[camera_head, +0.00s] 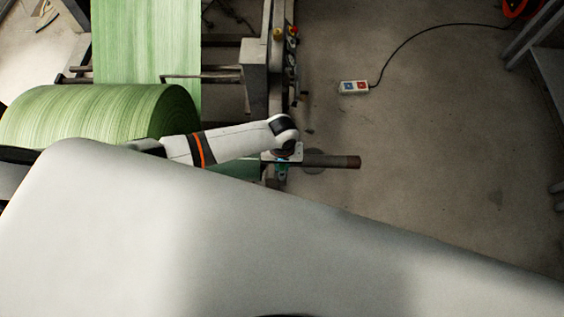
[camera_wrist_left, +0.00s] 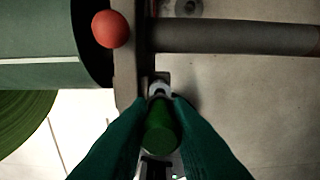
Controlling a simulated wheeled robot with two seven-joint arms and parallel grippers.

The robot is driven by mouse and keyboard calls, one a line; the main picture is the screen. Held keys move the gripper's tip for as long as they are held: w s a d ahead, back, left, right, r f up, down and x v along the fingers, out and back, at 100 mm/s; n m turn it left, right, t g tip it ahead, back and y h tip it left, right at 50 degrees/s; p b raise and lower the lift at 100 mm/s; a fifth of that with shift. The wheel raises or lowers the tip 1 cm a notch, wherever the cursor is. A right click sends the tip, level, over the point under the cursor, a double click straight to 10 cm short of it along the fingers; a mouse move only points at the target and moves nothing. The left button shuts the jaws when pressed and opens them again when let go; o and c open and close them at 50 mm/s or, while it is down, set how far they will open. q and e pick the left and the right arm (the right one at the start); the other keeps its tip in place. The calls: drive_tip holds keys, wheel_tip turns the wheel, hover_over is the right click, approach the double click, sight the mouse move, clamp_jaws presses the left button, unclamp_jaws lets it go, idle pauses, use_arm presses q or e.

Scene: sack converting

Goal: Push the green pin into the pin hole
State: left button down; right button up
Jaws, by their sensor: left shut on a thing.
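My left gripper (camera_head: 282,172) reaches down beside the end of the green roll in the head view. In the left wrist view its two dark green fingers (camera_wrist_left: 160,108) are shut on the green pin (camera_wrist_left: 161,132), one on each side of it. The pin's far end points at a pale fitting (camera_wrist_left: 159,88) on the grey frame plate, just below the bar. The pin hole itself cannot be made out, and I cannot tell whether the pin's tip is inside it. My right gripper is not in view.
A grey bar (camera_wrist_left: 230,37) sticks out right of the frame and also shows in the head view (camera_head: 335,161). A red ball knob (camera_wrist_left: 111,29) sits near it. The green roll (camera_head: 95,117) is left. A control box (camera_head: 353,87) with a cable lies on open floor.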

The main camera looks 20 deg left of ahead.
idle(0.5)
use_arm(q)
drive_tip(key=shift+f+b, duration=0.5)
drive_tip(key=shift+f, duration=0.65)
drive_tip(key=c, duration=1.6)
unclamp_jaws()
drive_tip(key=shift+o, duration=0.4)
drive_tip(key=shift+s, duration=0.1)
drive_tip(key=o, duration=0.4)
drive_tip(key=shift+o, duration=0.2)
drive_tip(key=shift+r, duration=0.15)
